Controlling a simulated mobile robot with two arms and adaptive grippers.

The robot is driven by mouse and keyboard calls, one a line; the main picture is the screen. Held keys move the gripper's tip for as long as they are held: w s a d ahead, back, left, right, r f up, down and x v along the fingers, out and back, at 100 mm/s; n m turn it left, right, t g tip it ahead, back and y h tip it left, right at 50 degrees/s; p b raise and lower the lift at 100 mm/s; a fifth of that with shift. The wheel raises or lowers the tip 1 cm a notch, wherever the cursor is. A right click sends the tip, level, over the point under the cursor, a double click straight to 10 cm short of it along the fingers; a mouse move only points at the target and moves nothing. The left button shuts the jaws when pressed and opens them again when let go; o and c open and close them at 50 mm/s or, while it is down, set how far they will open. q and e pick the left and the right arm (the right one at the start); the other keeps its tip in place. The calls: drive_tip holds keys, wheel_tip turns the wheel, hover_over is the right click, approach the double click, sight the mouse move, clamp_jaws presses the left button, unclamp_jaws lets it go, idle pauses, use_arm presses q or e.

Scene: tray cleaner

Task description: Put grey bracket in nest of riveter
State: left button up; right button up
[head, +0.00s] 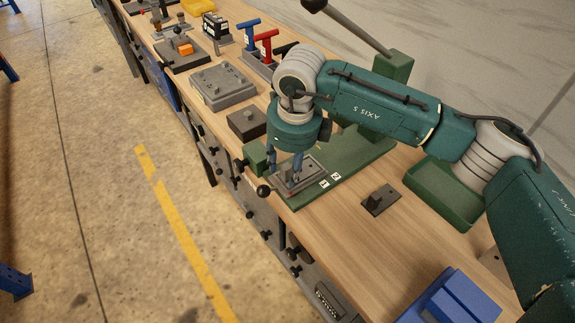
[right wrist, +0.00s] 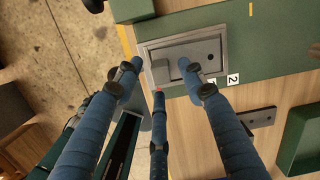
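The green riveter (head: 345,165) stands on the wooden bench with its lever raised. Its nest (head: 312,182) is a grey framed plate at the front end of the base, beside the white number labels. In the right wrist view the nest (right wrist: 224,43) fills the upper middle. A flat grey piece with a dark hole, apparently the grey bracket (right wrist: 203,50), lies within the frame; whether it is fully seated I cannot tell. My right gripper (head: 285,172) points down just over the nest, its blue fingers spread apart around the piece. My left gripper is not in view.
A blue box (head: 455,300) is at the lower right. A dark block (head: 247,122), a grey fixture (head: 222,86) and red and blue-handled tools (head: 265,42) stand behind.

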drive_tip(key=shift+r, duration=0.45)
use_arm(q)
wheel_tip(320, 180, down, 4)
drive_tip(key=b, duration=0.3)
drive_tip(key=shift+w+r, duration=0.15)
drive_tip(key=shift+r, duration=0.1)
use_arm(e)
wheel_tip(320, 180, up, 11)
drive_tip(key=s, duration=0.1)
drive_tip(key=shift+s+d+r, duration=0.15)
drive_tip(key=shift+s+d, duration=0.05)
drive_tip(key=shift+d, duration=0.25)
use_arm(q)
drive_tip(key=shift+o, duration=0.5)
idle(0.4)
